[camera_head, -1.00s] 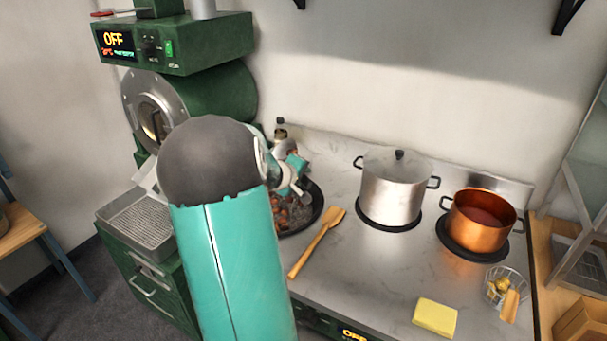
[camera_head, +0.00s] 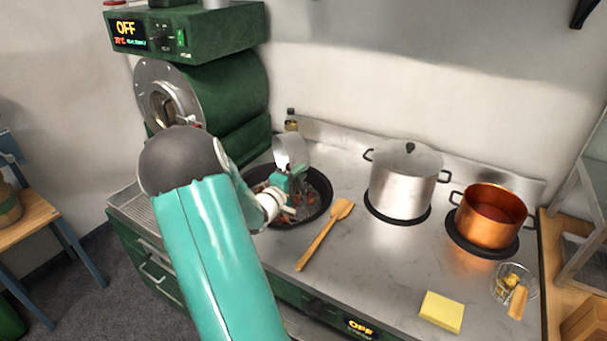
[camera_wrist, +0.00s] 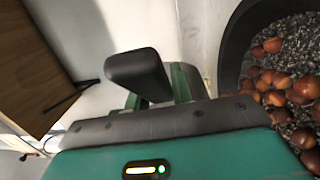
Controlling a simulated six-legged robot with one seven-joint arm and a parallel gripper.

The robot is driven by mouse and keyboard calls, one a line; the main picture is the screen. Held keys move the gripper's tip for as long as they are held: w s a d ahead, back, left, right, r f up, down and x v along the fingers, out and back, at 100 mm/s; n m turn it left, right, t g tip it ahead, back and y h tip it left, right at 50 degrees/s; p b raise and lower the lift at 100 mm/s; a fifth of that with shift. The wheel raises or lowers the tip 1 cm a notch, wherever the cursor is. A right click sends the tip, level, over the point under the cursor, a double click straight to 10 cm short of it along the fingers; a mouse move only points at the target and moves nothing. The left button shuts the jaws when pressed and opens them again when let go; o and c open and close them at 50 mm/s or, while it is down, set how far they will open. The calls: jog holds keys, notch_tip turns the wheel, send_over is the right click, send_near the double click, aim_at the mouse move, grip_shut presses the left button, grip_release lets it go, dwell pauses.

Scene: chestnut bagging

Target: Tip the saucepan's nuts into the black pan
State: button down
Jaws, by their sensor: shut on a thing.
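The black pan (camera_head: 327,207) sits on the stove's left side, partly behind my arm. Brown chestnuts and dark grit lie in it; the chestnuts (camera_wrist: 277,79) show clearly at the right of the wrist view, inside the pan wall (camera_wrist: 232,50). The small silver saucepan (camera_head: 291,151) is above the far part of the pan and looks tilted; its inside is hidden. My gripper (camera_head: 289,184) is over the pan, shut on the saucepan's handle. In the wrist view a dark handle (camera_wrist: 138,72) shows at the green fingers.
A wooden spatula (camera_head: 325,235) lies right of the pan. A lidded steel pot (camera_head: 404,185) and a copper pot (camera_head: 488,218) stand farther right. A yellow sponge (camera_head: 441,311) lies near the front. A bottle (camera_head: 291,122) stands behind the pan; the green roaster (camera_head: 225,95) is at left.

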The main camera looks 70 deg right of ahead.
jog(key=shift+w+a+f+n+h, duration=0.1)
jog(key=shift+w+a+n+h, duration=0.35)
jog(key=shift+h, duration=0.35)
jog(key=shift+w+a+f+n+h, duration=0.1)
jog(key=shift+w+a+n+h, duration=0.1)
jog(key=shift+a+n+h, duration=0.45)
jog(key=shift+w+a+f+n+h, duration=0.15)
jog(key=shift+w+n+h, duration=0.25)
jog(key=shift+h, duration=0.55)
jog(key=shift+s+r, duration=0.1)
jog(key=shift+r, duration=1.45)
